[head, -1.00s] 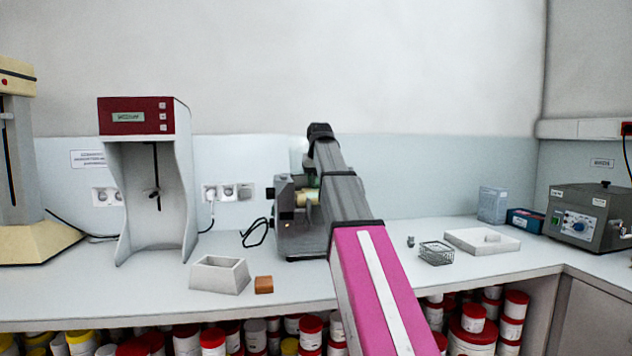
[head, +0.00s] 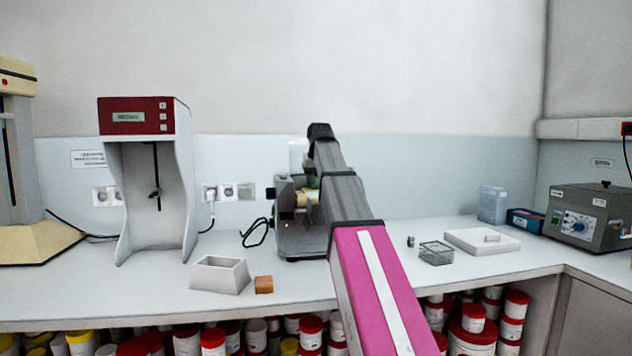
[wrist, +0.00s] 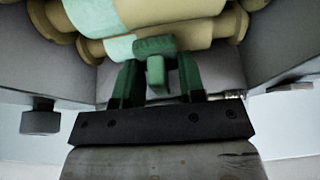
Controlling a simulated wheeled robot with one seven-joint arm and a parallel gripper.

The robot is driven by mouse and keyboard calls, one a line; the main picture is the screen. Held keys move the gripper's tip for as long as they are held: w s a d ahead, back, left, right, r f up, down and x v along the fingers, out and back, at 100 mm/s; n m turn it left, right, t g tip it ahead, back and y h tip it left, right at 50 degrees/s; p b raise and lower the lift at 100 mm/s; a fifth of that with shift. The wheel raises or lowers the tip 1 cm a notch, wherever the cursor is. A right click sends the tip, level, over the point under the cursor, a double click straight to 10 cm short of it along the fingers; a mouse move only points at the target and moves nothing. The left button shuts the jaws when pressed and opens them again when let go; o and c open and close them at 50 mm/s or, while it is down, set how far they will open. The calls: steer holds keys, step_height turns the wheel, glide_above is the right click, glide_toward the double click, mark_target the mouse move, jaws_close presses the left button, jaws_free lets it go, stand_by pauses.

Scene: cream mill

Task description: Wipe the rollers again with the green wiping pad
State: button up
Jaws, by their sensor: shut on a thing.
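The rollers (wrist: 200,33) are cream-coloured cylinders with a pale turquoise patch at the left, across the top of the wrist view. In the head view one roller end (head: 303,199) shows inside the grey mill (head: 291,240). My gripper (wrist: 155,82) has green fingers and is shut on the green wiping pad (wrist: 153,46). The pad is right at the lower roller, over or beside the turquoise patch; whether it touches cannot be told. In the head view my arm hides the gripper and much of the mill.
A white open box (head: 219,275) and an orange-brown block (head: 263,284) stand left of the mill. A wire basket (head: 436,252) and a white tray (head: 482,241) are to the right. A stand mixer (head: 150,180) is further left. The front counter is otherwise clear.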

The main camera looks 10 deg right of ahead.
mark_target(318, 190)
steer(key=shift+s+r, duration=0.1)
steer(key=shift+s, duration=4.5)
steer(key=shift+r, duration=0.1)
step_height(318, 190, up, 8)
